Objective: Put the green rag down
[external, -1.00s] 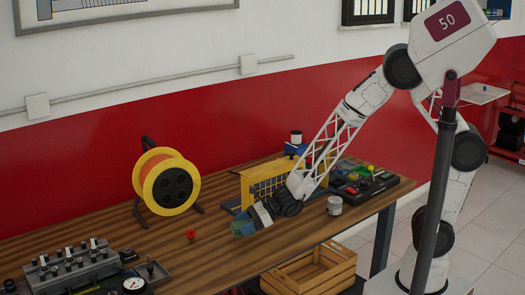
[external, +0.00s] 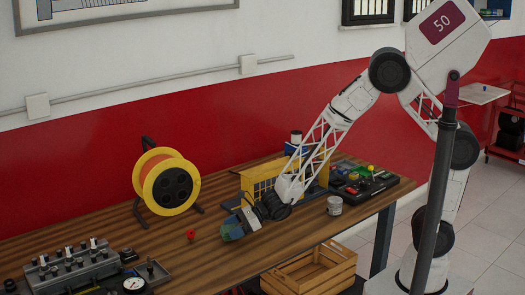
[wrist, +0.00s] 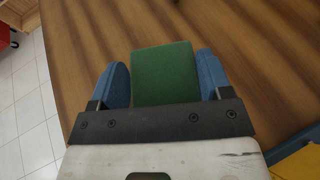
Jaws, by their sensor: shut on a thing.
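The green rag (wrist: 164,74) shows in the wrist view as a flat green block between the two blue fingers of my gripper (wrist: 165,78). The fingers are shut on it, and wooden table top shows beyond it. In the external view my gripper (external: 231,228) is low over the middle of the wooden table (external: 120,222), left of the yellow rack. The rag is small and mostly hidden there. I cannot tell whether it touches the table.
A yellow and orange cable reel (external: 167,183) stands at the back left. A small red object (external: 191,235) lies left of my gripper. A yellow rack (external: 258,183) is behind my wrist, a can (external: 334,205) to the right.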

